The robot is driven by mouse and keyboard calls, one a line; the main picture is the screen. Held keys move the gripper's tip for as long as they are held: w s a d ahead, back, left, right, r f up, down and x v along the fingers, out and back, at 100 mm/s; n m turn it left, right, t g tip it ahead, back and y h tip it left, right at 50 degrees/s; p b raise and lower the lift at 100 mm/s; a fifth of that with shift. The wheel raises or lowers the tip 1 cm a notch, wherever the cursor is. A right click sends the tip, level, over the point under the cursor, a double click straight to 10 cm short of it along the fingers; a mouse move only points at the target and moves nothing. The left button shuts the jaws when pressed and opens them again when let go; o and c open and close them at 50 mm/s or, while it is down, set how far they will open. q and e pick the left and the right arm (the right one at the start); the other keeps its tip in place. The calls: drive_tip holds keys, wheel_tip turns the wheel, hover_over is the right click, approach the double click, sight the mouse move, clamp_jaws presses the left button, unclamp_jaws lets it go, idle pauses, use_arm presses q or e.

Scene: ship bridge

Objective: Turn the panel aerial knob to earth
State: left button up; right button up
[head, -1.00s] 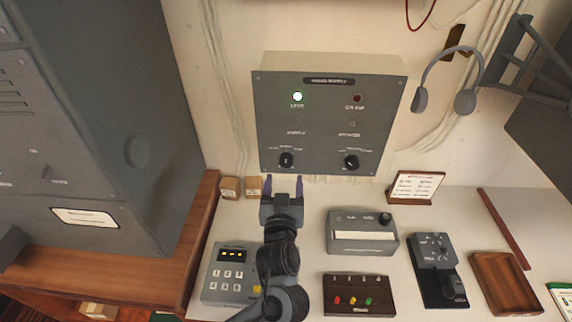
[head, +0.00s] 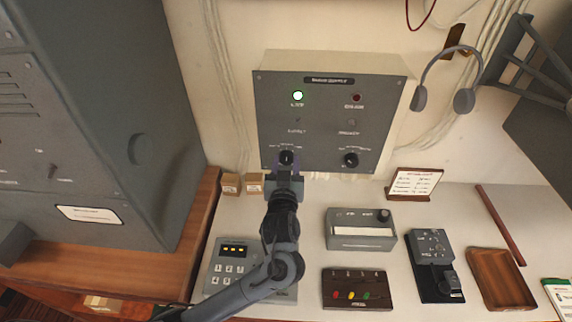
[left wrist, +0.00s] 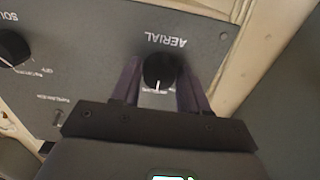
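The aerial knob (head: 287,158) is a round black knob with a white pointer line, low on the left of the grey wall panel (head: 325,118). The left wrist view shows the knob (left wrist: 160,71) close up, with the word AERIAL upside down beside it and the pointer line toward my gripper's body. My left gripper (head: 287,163) is at the knob. In the left wrist view its dark fingers (left wrist: 161,85) are open, one on each side of the knob. I cannot tell whether they touch it. The small position marks are too blurred to read. My right gripper is not in view.
A second black knob (head: 351,160) sits to the right on the same panel. A green lamp (head: 297,96) is lit above. Small boxes (head: 254,183), a keypad unit (head: 232,262), a grey unit (head: 361,243) and a button box (head: 357,304) stand on the desk below.

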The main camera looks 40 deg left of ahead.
use_arm(q)
drive_tip(key=c, duration=0.6)
drive_tip(key=shift+o, duration=0.2)
drive_tip(key=shift+f+n+b, duration=0.15)
drive_tip(key=shift+n+b, duration=0.8)
drive_tip(key=shift+n, duration=0.05)
drive_tip(key=n+b, duration=0.3)
drive_tip(key=n, duration=0.1)
drive_tip(key=shift+n+b, duration=0.95)
drive_tip(key=shift+n, duration=0.55)
drive_tip(key=shift+r, duration=0.2)
drive_tip(key=o, duration=1)
drive_tip(key=shift+o, duration=0.2)
